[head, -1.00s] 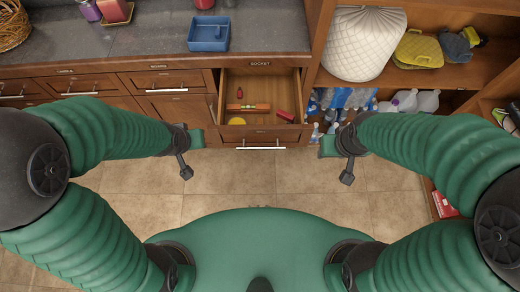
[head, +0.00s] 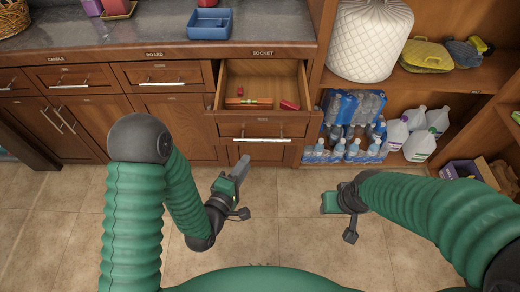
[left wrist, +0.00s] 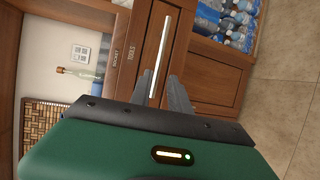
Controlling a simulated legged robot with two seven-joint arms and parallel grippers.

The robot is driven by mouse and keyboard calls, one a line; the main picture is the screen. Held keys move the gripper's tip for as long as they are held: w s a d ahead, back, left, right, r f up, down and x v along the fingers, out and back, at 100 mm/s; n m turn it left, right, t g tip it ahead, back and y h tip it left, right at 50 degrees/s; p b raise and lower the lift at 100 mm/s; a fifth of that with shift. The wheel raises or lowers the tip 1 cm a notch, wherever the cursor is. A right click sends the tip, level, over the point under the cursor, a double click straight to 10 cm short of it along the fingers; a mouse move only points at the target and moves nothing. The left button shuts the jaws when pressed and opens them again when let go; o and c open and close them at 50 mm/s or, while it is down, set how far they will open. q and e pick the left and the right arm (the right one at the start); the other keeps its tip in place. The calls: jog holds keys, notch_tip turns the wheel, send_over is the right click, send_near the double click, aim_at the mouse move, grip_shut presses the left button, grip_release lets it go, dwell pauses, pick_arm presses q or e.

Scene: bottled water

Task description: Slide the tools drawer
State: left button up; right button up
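The wooden tools drawer (head: 222,98) stands pulled open below the counter. Small tools lie inside, among them a red and green level (head: 248,102) and a red item (head: 289,105). Its metal bar handle (head: 255,139) is on the front; the handle (left wrist: 160,58) and a TOOLS label also show in the left wrist view. My left gripper (head: 241,166) is below and slightly left of the handle, apart from it in the head view. In the left wrist view its fingers (left wrist: 161,97) are apart and point toward the drawer front. My right gripper (head: 330,202) hangs over the floor; its fingers cannot be made out.
Bottled water packs (head: 350,120) and white jugs (head: 421,145) fill the lower shelf on the right. Closed drawers (head: 163,74) and cabinet doors lie left. A blue tray (head: 210,23) sits on the counter. Tiled floor (head: 290,230) is clear in front.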

aim_at(261, 141)
pick_arm(q)
jog(key=b+x, duration=0.9)
jog(key=x, duration=0.2)
jog(key=shift+w+d+f, duration=0.15)
jog(key=shift+w+d, duration=0.2)
jog(key=shift+w, duration=0.2)
grip_shut()
jog(key=shift+s+f, duration=0.1)
dwell(0.6)
